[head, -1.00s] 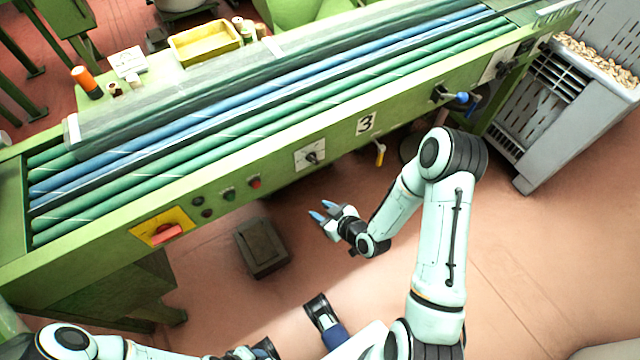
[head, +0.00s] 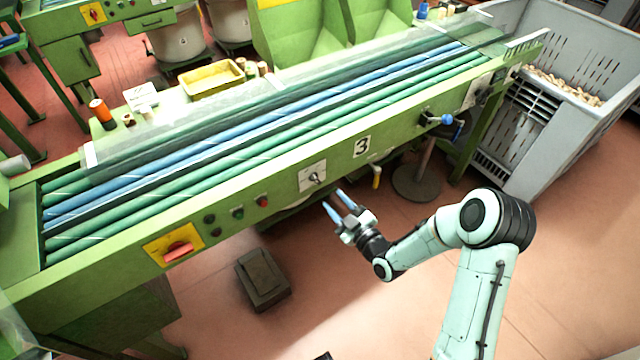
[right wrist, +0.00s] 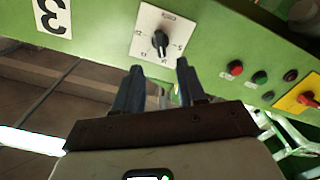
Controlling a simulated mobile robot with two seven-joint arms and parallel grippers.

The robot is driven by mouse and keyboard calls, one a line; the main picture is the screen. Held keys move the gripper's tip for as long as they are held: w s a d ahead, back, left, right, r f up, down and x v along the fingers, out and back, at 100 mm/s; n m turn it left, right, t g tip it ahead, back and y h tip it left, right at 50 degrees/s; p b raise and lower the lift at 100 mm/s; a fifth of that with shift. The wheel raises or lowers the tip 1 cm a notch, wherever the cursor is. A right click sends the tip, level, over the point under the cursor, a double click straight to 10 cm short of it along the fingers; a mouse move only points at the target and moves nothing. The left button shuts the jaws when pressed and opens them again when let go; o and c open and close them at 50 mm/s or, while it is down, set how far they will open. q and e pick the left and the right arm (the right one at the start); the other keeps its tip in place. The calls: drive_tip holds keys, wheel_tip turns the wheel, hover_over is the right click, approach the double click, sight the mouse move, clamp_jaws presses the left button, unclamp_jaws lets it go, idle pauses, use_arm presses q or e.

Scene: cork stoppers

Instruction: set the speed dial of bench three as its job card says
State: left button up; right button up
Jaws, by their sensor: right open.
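The green bench bears a "3" plate (head: 362,147) on its front. Left of the plate is the speed dial (head: 314,178), a dark knob on a white square plate. In the right wrist view the dial (right wrist: 161,41) is just beyond my fingertips, its marks too small to read surely. My right gripper (head: 340,199) is open and empty, its blue fingers pointing at the dial, apart from it. The fingers also show in the right wrist view (right wrist: 158,75). A small white card (head: 141,96) lies on the bench's back ledge; its writing is unreadable. My left gripper is out of view.
Left of the dial are small buttons (head: 238,212) and a red switch on a yellow plate (head: 178,251). A grey crate of corks (head: 600,55) stands at the right; a dark pedal (head: 262,279) lies on the floor.

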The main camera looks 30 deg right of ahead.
sight(318, 182)
drive_tip(key=w, duration=0.8)
drive_tip(key=shift+w+a, duration=0.2)
drive_tip(key=shift+a, duration=0.2)
drive_tip(key=c, duration=0.7)
